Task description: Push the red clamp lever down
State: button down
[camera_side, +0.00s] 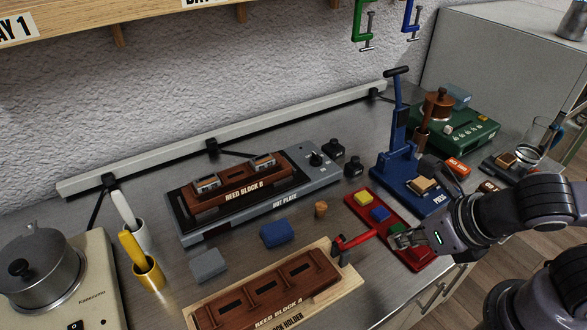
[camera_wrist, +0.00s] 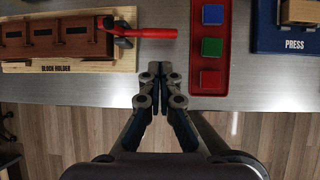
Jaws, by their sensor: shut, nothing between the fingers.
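The red clamp lever (camera_side: 357,239) sits at the right end of the wooden block holder (camera_side: 345,283), beside reed block A (camera_side: 280,291). In the wrist view the lever (camera_wrist: 152,33) reaches out to the right from a black clamp (camera_wrist: 121,30), past the holder's edge. In the side view it looks close to level, with its free end towards my gripper. My gripper (camera_wrist: 160,70) is shut and empty, in front of the lever's free end in the wrist view and apart from it there. In the side view my gripper (camera_side: 403,240) overlaps the red tray, and its fingertips are hard to make out.
A red tray (camera_side: 418,262) with coloured blocks lies right of the lever. The blue press (camera_side: 395,170) stands behind it. A hot plate (camera_side: 186,222) carries reed block B (camera_side: 230,196). Blue (camera_side: 277,233) and grey (camera_side: 208,265) blocks and a cork (camera_side: 320,209) lie between.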

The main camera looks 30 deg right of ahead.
aim_at(360, 237)
jog(key=shift+x, duration=4.05)
jog(key=shift+r+h, duration=0.4)
jog(key=shift+h, duration=0.4)
jog(key=shift+a+r+n+h, duration=0.15)
jog(key=shift+r+n+h, duration=0.3)
jog(key=shift+h, duration=0.15)
jog(key=shift+a+r, duration=0.2)
jog(key=shift+r, duration=0.4)
jog(key=shift+a+r, duration=0.8)
jog(key=shift+r, duration=0.25)
jog(key=shift+r, duration=0.65)
